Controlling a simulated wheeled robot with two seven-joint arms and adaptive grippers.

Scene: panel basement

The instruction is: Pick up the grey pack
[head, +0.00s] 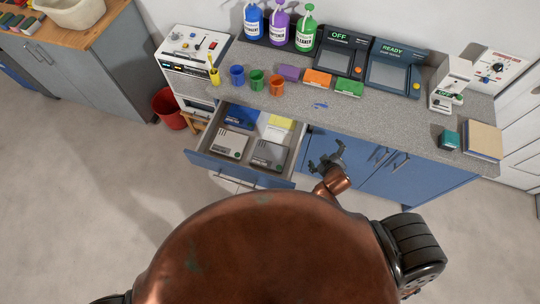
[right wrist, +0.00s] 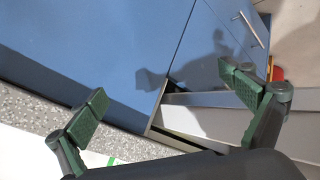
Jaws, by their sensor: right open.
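The grey pack (head: 268,154) lies flat in the front right part of the open drawer (head: 203,163). A paler pack (head: 229,146) lies to its left. Behind them are a blue pack (head: 240,117) and a yellow-topped pack (head: 279,124). My right gripper (head: 326,162) is open and empty, outside the drawer to its right, in front of the blue cabinet doors. The right wrist view shows its two green-padded fingers (right wrist: 165,86) spread apart, with the drawer's metal side (right wrist: 205,118) near the right finger. The grey pack is not visible there. My left gripper is not in view.
The grey worktop (head: 215,92) above the drawer holds coloured cups (head: 257,79), bottles, small coloured boxes and two dark devices (head: 390,72). Blue cabinet doors (head: 375,170) are right of the drawer. A red bin (head: 168,107) stands on the floor at left.

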